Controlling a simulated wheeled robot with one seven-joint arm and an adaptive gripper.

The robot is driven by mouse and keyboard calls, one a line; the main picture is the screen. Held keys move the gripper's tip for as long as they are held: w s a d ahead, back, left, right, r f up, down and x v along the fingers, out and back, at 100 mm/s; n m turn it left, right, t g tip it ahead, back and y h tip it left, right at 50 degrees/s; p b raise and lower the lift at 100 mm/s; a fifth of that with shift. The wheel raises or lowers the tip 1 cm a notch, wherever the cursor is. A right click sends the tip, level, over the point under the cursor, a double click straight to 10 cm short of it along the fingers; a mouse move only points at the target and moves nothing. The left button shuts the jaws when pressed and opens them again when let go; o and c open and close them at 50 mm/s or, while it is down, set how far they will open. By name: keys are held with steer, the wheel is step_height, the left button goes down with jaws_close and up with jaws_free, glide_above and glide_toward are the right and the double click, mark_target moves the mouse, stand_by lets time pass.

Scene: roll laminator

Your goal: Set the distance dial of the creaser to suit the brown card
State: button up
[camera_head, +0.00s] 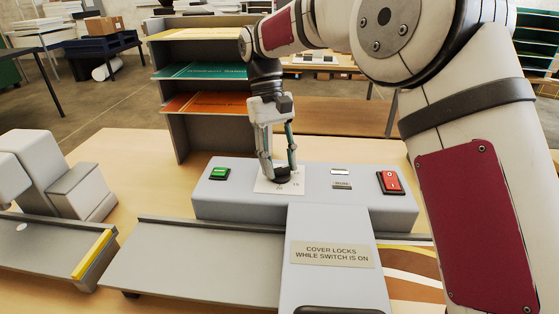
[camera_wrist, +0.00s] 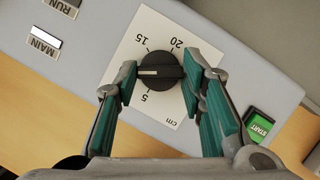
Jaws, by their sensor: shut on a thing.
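The black distance dial (camera_head: 281,175) sits on a white scale plate on top of the grey machine (camera_head: 232,197). My gripper (camera_wrist: 160,77) is shut on the dial (camera_wrist: 160,84), one teal-padded finger on each side, as the wrist view shows. The dial's white pointer line lies to the left in that view, between the 15 and 5 marks; the left finger hides any number there. The marks 15, 20, 5 and "cm" are readable. A sheet with brown and white wavy bands (camera_head: 414,264) lies at the machine's lower right; I cannot tell whether it is the brown card.
A green START button (camera_head: 219,174) and a red rocker switch (camera_head: 390,182) flank the dial. MAIN (camera_wrist: 46,45) and RUN labels sit beside small indicator windows. A rack (camera_head: 170,110) with yellow, green and orange-red boards stands behind. A grey tray (camera_head: 190,265) lies in front.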

stand_by(0.3)
steer(key=o, duration=1.1)
steer(key=shift+o, duration=0.2)
steer(key=v, duration=0.7)
steer(key=shift+r, duration=0.2)
